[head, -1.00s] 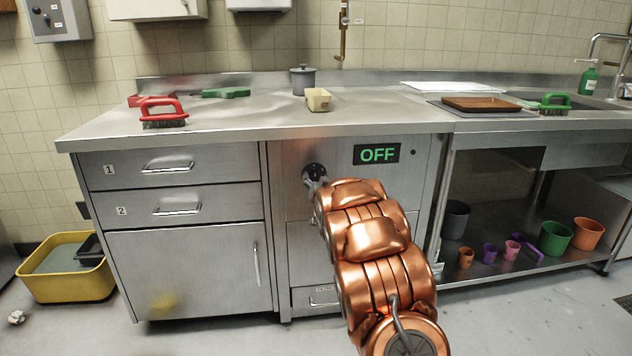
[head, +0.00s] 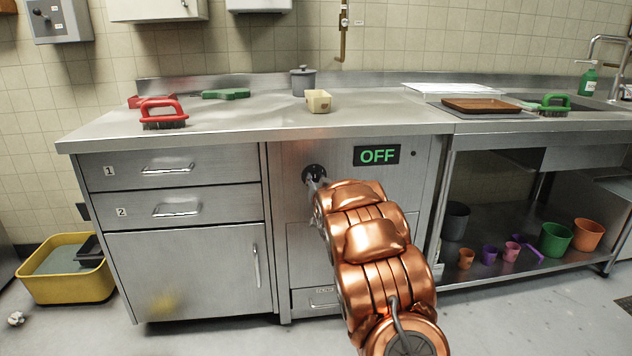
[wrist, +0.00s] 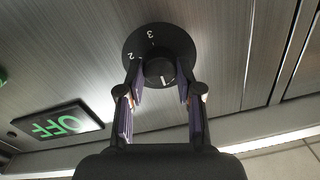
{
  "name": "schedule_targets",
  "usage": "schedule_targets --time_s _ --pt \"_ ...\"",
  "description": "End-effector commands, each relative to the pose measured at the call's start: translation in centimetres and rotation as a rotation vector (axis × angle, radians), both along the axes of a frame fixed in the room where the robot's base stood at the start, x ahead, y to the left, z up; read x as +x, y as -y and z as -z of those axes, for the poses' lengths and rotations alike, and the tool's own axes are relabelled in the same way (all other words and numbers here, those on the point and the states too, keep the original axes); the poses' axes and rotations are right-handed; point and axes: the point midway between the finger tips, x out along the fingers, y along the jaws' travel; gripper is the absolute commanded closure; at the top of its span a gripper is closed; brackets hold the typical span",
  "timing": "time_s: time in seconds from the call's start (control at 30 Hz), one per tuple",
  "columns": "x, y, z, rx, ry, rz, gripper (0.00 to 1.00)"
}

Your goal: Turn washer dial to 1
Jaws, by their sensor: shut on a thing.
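The washer dial (head: 314,172) is a black round knob on the steel front panel under the counter. In the wrist view the dial (wrist: 160,68) sits on a black disc, with white numerals 2 and 3 showing and a white line on the knob. The rest of the scale is hidden or unreadable. My gripper (wrist: 161,80) is shut on the knob, one finger on each side. In the head view my gripper (head: 315,184) is partly hidden by my copper arm. The display (head: 377,155) reads OFF in green, and it also shows in the wrist view (wrist: 58,124).
Drawers (head: 170,168) labelled 1 and 2 are left of the panel. A red brush (head: 163,113), a beige block (head: 318,101) and a grey pot (head: 302,80) stand on the counter above. An open shelf (head: 500,274) with several cups and pots is at the right.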

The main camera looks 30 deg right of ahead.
Motion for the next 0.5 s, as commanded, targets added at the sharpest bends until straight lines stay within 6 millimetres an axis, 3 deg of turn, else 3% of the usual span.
schedule_targets --time_s 0.5 --pt "0.01 -0.02 -0.16 0.160 0.061 0.001 1.00"
